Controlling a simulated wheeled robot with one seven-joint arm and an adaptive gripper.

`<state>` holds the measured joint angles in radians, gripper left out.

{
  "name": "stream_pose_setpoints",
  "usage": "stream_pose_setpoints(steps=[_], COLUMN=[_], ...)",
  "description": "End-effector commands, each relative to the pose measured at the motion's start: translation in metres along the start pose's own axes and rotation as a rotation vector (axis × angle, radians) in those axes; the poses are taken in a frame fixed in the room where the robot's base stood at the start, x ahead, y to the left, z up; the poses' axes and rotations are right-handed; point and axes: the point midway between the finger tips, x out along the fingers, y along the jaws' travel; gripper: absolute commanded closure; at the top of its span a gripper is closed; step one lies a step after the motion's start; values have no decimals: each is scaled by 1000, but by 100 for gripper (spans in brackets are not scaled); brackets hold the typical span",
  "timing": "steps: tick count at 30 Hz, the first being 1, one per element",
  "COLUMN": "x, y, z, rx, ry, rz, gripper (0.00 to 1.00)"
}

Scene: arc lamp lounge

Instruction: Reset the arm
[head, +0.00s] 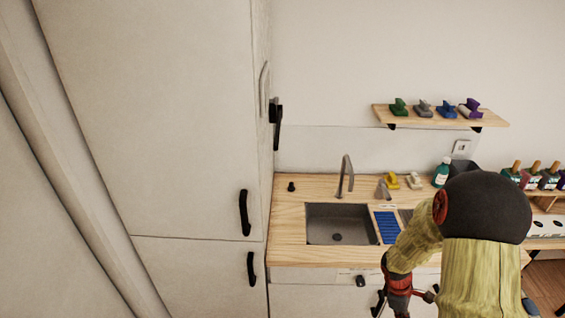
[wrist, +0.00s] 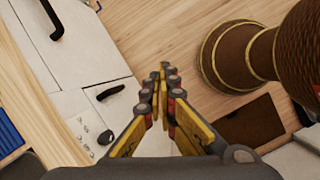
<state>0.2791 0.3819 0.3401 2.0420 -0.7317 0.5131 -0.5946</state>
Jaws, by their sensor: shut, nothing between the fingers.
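My gripper (wrist: 163,75) is in the middle of the wrist view, with yellow and dark fingers. The fingertips meet and there is nothing between them. It points down past the counter front towards the wooden floor. In the head view my arm fills the lower right, bent in front of the counter, and hides part of it. The fingertips are hard to make out there.
The wooden counter (head: 287,222) holds a sink (head: 337,224), a tap (head: 346,174), a blue rack (head: 387,226) and a green bottle (head: 441,174). White cabinet fronts (wrist: 75,45) with black handles are close to my gripper. A tall white cabinet (head: 160,120) stands left. A wall shelf (head: 440,117) holds several coloured items.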

Motion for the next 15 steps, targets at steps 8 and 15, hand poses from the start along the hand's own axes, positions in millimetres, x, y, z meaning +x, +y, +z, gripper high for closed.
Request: stream_pose_setpoints(steps=[8,15], x=[-102,-171], y=[-54,-111], z=[12,8], rx=[591,919], ry=[43,157], rz=[-40,-89], gripper=[100,100])
